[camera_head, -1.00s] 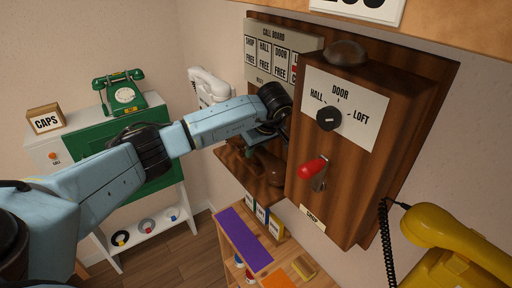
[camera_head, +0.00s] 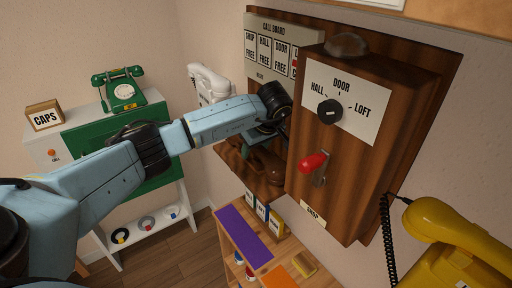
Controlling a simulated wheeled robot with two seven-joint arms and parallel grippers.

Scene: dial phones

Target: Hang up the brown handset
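The wooden wall phone (camera_head: 420,120) fills the right half, with a dial plate reading HALL, DOOR, LOFT (camera_head: 345,108) and a red-handled lever (camera_head: 313,162). A call board (camera_head: 270,46) is on its upper left. A dark brown rounded shape, seemingly the brown handset (camera_head: 266,166), shows low on the wooden shelf (camera_head: 262,186) left of the box. My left arm reaches in from the left, and my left gripper (camera_head: 257,150) is at this shelf, by the brown shape. Its fingers are mostly hidden, so its opening and any contact are unclear. My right gripper is not in view.
A yellow phone (camera_head: 450,235) with a coiled cord is at lower right. A white handset (camera_head: 209,82) hangs behind my arm. A low wooden table (camera_head: 275,262) stands below.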

